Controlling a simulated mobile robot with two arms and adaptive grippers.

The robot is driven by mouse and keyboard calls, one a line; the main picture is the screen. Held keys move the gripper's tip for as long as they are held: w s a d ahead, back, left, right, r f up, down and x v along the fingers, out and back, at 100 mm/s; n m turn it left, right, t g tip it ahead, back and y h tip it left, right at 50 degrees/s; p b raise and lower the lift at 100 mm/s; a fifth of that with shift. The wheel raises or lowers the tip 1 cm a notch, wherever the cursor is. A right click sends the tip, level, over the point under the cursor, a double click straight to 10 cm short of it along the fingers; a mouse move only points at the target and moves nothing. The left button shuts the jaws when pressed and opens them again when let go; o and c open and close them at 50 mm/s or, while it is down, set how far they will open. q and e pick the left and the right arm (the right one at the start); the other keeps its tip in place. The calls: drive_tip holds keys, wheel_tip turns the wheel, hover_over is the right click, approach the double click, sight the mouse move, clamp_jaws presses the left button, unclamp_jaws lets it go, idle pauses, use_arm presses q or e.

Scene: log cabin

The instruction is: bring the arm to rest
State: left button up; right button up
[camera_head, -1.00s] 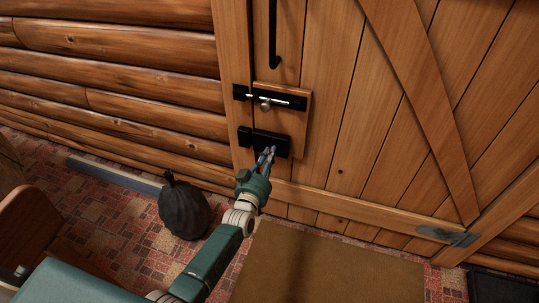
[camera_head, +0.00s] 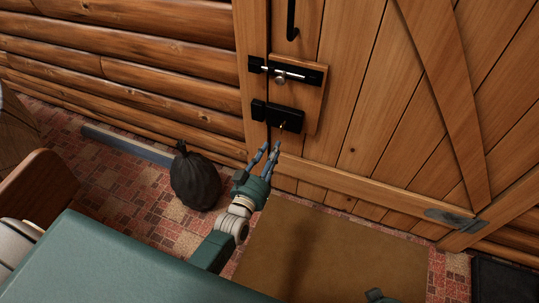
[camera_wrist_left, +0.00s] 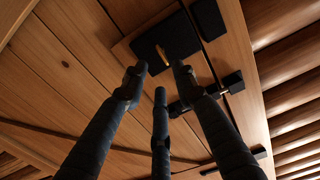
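My left gripper (camera_head: 271,150) is just below and in front of the black lock box (camera_head: 278,117) on the wooden door (camera_head: 372,125). Its fingers are spread, with nothing between them. A small brass-coloured key or tab (camera_head: 283,126) sits on the lock's face, apart from the fingertips. The left wrist view shows the open fingers (camera_wrist_left: 157,80) from behind, with the brass piece (camera_wrist_left: 162,54) on the black lock beyond them. Only a small dark green part, probably of my right arm, shows at the bottom edge of the head view; its fingers are not visible.
A bolt (camera_head: 288,75) and a black handle (camera_head: 291,20) are above the lock. A black bag (camera_head: 195,182) stands on the floor left of my arm. A brown mat (camera_head: 325,255) lies before the door. Brown wooden furniture (camera_head: 38,190) stands at left.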

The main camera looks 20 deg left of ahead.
use_arm(q)
drive_tip(key=shift+s, duration=0.85)
